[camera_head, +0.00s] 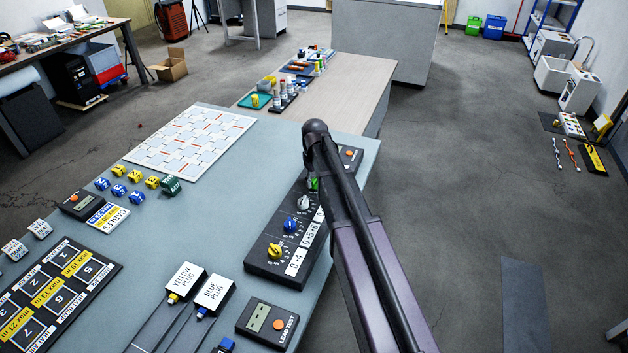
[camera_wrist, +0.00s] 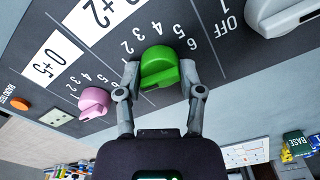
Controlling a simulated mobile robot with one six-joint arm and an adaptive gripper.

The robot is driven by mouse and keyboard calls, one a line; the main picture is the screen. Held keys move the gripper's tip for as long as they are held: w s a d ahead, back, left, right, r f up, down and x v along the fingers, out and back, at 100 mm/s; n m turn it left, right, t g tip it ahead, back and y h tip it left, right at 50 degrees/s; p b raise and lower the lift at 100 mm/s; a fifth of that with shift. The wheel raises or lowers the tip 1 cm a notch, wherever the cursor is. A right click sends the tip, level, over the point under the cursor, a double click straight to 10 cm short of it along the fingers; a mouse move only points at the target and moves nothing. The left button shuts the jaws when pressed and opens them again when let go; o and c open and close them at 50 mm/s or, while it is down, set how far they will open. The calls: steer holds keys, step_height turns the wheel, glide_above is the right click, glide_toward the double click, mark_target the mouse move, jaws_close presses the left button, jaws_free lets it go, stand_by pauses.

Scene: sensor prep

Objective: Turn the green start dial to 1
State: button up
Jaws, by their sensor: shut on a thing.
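The green start dial (camera_wrist: 160,67) sits on a dark panel between printed numbers in the wrist view. My gripper (camera_wrist: 159,73) has one finger on each side of it and is shut on it. The dial's raised grip lies roughly across the picture; I cannot tell which number it points at. In the head view only a sliver of the green dial (camera_head: 313,183) shows beside my arm, and my arm hides the gripper there.
A pink dial (camera_wrist: 94,102) and a pale grey dial (camera_wrist: 284,16) flank the green one. In the head view a yellow dial (camera_head: 275,250) and a blue dial (camera_head: 290,224) sit on the same panel (camera_head: 256,263).

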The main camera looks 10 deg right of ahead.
steer(key=shift+m, duration=2.2)
steer(key=o, duration=1.2)
steer(key=shift+c, duration=0.2)
